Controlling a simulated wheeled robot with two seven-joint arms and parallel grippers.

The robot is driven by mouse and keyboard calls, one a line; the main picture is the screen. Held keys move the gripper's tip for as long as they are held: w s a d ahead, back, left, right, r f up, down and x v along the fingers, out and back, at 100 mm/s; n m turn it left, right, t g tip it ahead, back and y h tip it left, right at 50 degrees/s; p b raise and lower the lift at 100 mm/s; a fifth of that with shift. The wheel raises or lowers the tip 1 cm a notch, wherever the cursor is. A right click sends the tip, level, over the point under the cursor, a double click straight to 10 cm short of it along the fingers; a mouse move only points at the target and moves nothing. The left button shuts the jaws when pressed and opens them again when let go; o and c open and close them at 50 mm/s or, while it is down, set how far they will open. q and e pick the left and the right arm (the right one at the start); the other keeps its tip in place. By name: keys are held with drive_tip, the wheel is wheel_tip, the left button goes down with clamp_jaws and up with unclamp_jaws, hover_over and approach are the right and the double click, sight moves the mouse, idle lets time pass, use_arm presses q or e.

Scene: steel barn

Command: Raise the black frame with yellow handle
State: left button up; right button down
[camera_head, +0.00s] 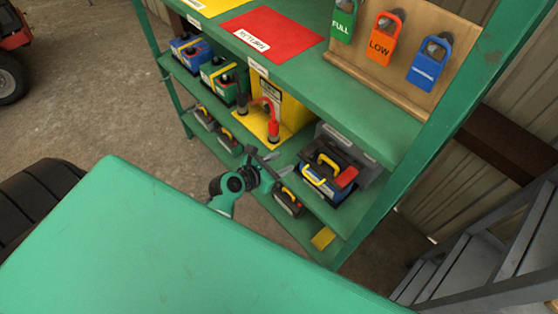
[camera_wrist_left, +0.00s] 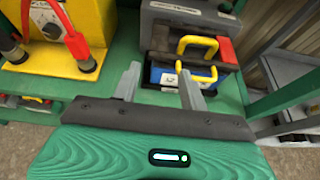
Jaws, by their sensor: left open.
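The black frame with yellow handle (camera_head: 333,160) sits around a blue battery with a red patch on the middle shelf, at its right end. In the left wrist view the black frame (camera_wrist_left: 213,62) shows upper right of centre, with one yellow handle raised on top and a second yellow loop on the battery's front. My left gripper (camera_head: 281,165) is open and empty, in front of the frame and to its left. In the left wrist view its fingers (camera_wrist_left: 160,73) point toward the shelf, the right finger overlapping the battery's lower front. My right gripper is not in view.
A yellow charger (camera_head: 294,108) with red and black clamps stands left of the frame. A grey case (camera_head: 368,165) is close behind it. The upper shelf (camera_head: 372,115) overhangs, and a green post (camera_head: 408,175) stands to the right. Grey steps (camera_head: 470,265) are beyond it.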

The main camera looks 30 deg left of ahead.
sight(312, 147)
use_arm(q)
drive_tip(key=b+x, duration=0.9)
drive_tip(key=x, duration=0.2)
drive_tip(key=shift+w, duration=0.35)
drive_tip(key=shift+w+d+f, duration=0.15)
drive_tip(key=shift+w+d, duration=0.05)
drive_tip(key=shift+w, duration=0.2)
drive_tip(key=shift+w+d+f+b, duration=0.15)
drive_tip(key=shift+w+b, duration=0.25)
drive_tip(key=shift+b, duration=0.2)
drive_tip(key=shift+w, duration=0.15)
